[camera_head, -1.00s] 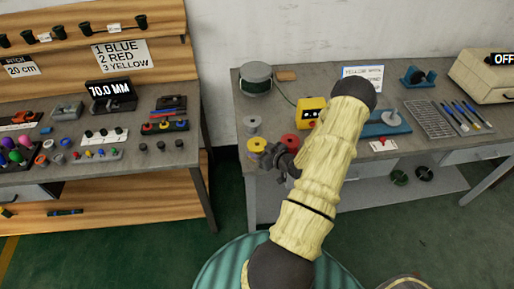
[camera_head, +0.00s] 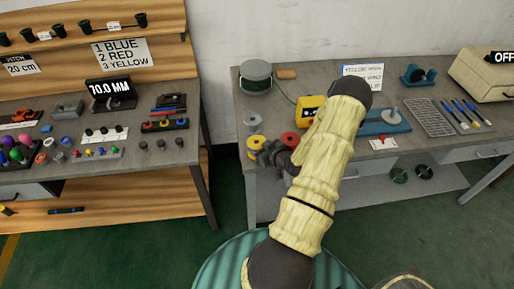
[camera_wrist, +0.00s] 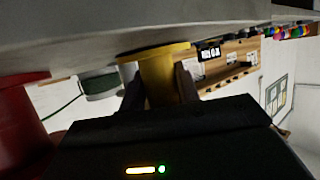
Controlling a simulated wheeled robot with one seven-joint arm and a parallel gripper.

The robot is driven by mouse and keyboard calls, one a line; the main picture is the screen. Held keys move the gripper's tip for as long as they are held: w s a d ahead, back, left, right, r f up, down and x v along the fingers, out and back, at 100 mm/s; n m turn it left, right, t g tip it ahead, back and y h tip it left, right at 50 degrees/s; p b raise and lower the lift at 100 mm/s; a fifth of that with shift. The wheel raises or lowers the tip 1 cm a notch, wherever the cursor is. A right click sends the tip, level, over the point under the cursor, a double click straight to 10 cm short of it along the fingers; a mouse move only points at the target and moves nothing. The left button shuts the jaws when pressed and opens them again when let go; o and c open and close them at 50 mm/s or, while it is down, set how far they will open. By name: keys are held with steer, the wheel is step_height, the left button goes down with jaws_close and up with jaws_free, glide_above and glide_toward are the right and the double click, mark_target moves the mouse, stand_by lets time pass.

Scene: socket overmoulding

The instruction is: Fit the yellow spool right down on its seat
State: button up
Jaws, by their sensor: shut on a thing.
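The yellow spool (camera_head: 256,141) is near the front left corner of the right-hand bench. My gripper (camera_head: 266,152) is shut on it. In the wrist view the yellow spool (camera_wrist: 161,72) stands between the two dark fingers (camera_wrist: 159,88), its flange close to the grey bench surface. I cannot tell whether the flange touches that surface. A grey spool (camera_head: 252,120) sits just behind the yellow one, and a red spool (camera_head: 290,140) is to its right. The seat under the yellow spool cannot be made out.
The red spool stands close on the left in the wrist view (camera_wrist: 18,118). A yellow box (camera_head: 309,109) and a green wire reel (camera_head: 256,77) are further back. A blue base with a pale post (camera_head: 389,117) stands to the right, partly behind my arm.

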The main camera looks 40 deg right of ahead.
steer(key=shift+r, duration=0.1)
step_height(320, 180, up, 10)
steer(key=b, duration=0.1)
stand_by(0.6)
stand_by(0.4)
steer(key=w+a+f, duration=0.3)
steer(key=a+f, duration=0.2)
steer(key=a, duration=0.3)
steer(key=w+a+f, duration=0.3)
steer(key=a+f, duration=0.2)
steer(key=a, duration=0.4)
steer(key=s+a+f+p, duration=0.1)
steer(key=s+a+f, duration=0.4)
steer(key=a+f, duration=0.4)
steer(key=a, duration=0.3)
steer(key=shift+s+f, duration=0.3)
steer(key=shift+s, duration=0.1)
steer(key=shift+w, duration=0.1)
